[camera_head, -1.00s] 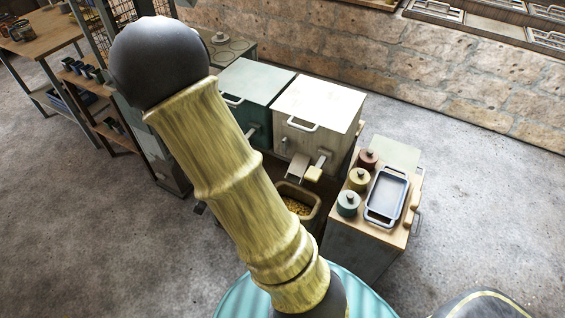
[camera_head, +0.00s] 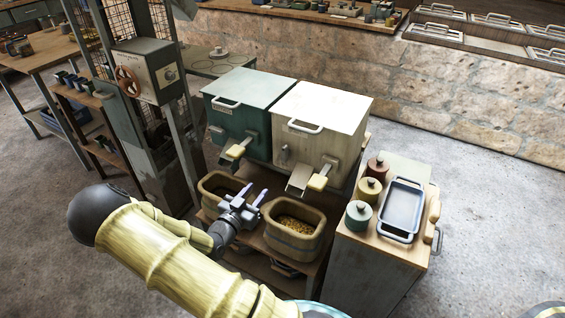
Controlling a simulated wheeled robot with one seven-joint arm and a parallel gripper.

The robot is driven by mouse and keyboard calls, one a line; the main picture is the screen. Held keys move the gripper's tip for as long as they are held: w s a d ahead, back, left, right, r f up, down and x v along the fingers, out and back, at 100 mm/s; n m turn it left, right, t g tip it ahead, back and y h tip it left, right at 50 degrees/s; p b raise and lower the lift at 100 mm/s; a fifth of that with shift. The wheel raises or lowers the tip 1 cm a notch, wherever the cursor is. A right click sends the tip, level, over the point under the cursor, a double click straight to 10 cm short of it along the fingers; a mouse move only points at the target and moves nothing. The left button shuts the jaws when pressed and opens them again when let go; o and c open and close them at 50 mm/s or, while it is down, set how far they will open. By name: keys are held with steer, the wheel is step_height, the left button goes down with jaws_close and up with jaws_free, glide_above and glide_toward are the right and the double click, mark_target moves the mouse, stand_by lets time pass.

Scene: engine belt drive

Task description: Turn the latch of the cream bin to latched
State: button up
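The cream bin (camera_head: 322,110) stands at the back of a wooden stand with its lid down. A small upright grey fitting (camera_head: 284,156) is on the left of its front. My gripper (camera_head: 251,193) is open and empty, in front of and below the bin, between two tubs. It is apart from the bin.
A teal bin (camera_head: 243,108) with a similar yellow grip stands left of the cream one. A tub of yellow grains (camera_head: 292,243) is below the chute, and another tub (camera_head: 215,185) is to its left. A cart (camera_head: 397,255) with canisters and a tray stands at right.

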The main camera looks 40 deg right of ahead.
mark_target(283, 159)
steer(key=b+x, duration=0.2)
steer(key=x, duration=1.5)
steer(key=shift+w+d, duration=0.15)
steer(key=shift+d, duration=0.05)
jaws_close()
